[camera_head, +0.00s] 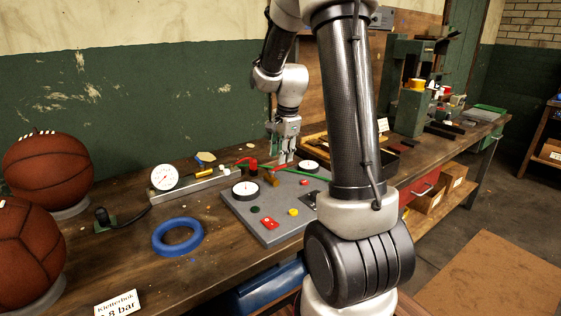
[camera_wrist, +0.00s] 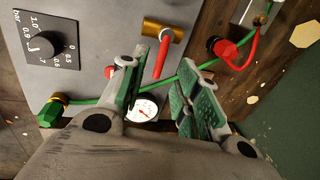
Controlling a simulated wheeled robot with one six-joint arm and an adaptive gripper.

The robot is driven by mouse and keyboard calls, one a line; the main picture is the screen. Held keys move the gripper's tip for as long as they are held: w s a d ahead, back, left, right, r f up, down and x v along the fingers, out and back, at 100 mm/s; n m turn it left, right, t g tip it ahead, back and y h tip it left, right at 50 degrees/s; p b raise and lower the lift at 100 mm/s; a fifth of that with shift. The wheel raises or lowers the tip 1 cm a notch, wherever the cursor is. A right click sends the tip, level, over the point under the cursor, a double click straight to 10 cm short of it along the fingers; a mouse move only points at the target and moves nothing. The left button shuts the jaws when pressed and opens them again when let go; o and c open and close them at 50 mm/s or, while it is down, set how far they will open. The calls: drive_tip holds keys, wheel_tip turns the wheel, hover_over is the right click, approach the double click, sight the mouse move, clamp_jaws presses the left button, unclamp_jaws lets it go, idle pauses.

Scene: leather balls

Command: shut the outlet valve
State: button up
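A brass valve (camera_wrist: 163,32) with a red lever (camera_wrist: 160,60) sits on the grey panel (camera_wrist: 95,20) in the wrist view; in the head view the brass body (camera_head: 271,179) is on the panel's back part. I cannot read any label naming it as the outlet valve. My gripper (camera_wrist: 168,82) is open, its green-padded fingers apart and nothing held. In the head view my gripper (camera_head: 284,155) points down just above the valve area. The lever lies ahead of the gap between the fingers; I cannot tell whether a finger touches it.
A green hose (camera_wrist: 110,97) crosses beneath the fingers, near a small gauge (camera_wrist: 145,108). A red fitting (camera_wrist: 228,47) with a red hose is at right. A black regulator knob (camera_wrist: 43,45) is on the panel. Basketballs (camera_head: 48,172) and a blue ring (camera_head: 178,237) are at left.

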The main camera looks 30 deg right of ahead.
wheel_tip(320, 180, up, 8)
drive_tip(key=s, duration=0.1)
drive_tip(key=shift+s, duration=0.3)
idle(0.3)
drive_tip(key=s+a+r+n, duration=0.1)
drive_tip(key=s+a+n, duration=0.2)
drive_tip(key=s+n, duration=0.3)
drive_tip(key=s+a+r+n+t, duration=0.1)
drive_tip(key=s+a+n, duration=0.3)
drive_tip(key=s, duration=0.6)
drive_tip(key=s+a+r+n+t, duration=0.1)
drive_tip(key=s+a+r+n, duration=0.1)
drive_tip(key=s+n, duration=0.5)
drive_tip(key=shift+s+a+r+n, duration=0.4)
drive_tip(key=shift+s+a, duration=0.15)
drive_tip(key=shift+a, duration=0.3)
